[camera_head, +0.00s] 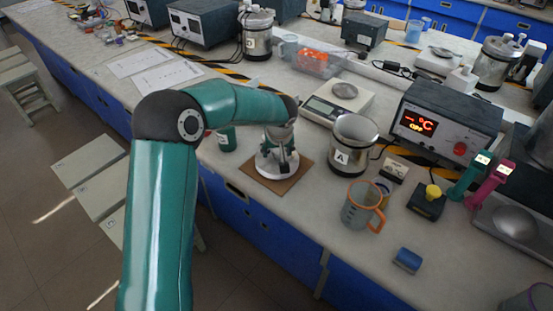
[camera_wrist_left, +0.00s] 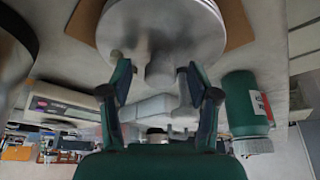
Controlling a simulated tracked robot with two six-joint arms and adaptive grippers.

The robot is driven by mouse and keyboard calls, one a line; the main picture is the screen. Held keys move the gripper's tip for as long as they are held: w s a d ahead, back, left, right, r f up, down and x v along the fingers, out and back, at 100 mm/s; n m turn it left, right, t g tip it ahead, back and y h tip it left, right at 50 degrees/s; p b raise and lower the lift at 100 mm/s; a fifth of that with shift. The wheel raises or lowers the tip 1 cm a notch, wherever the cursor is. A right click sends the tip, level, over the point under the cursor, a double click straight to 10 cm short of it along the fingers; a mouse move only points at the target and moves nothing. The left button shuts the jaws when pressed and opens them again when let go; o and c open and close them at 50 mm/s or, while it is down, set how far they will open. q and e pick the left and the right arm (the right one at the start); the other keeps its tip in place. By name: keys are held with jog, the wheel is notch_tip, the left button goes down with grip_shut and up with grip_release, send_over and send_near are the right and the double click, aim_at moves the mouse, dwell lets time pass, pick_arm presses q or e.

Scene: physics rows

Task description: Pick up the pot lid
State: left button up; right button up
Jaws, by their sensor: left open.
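The pot lid (camera_head: 268,170) is a round, pale silver disc lying on a brown board (camera_head: 290,184) near the front edge of the bench. In the left wrist view the lid (camera_wrist_left: 195,30) fills the top middle, with its knob pointing toward my gripper. My left gripper (camera_head: 280,153) is directly over the lid and partly hides it. In the wrist view its two fingers (camera_wrist_left: 155,82) are spread apart, with the knob between or just beyond their tips; contact cannot be told. My right gripper is not in view.
An open steel pot marked A (camera_head: 343,160) stands right of the board. A green bottle (camera_head: 227,139) stands close on the left. A scale (camera_head: 325,110) is behind. A measuring jug (camera_head: 359,205) and blue block (camera_head: 407,260) are at the right front.

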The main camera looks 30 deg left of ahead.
pick_arm(q)
grip_shut()
dwell(0.3)
jog(key=shift+r, duration=0.1)
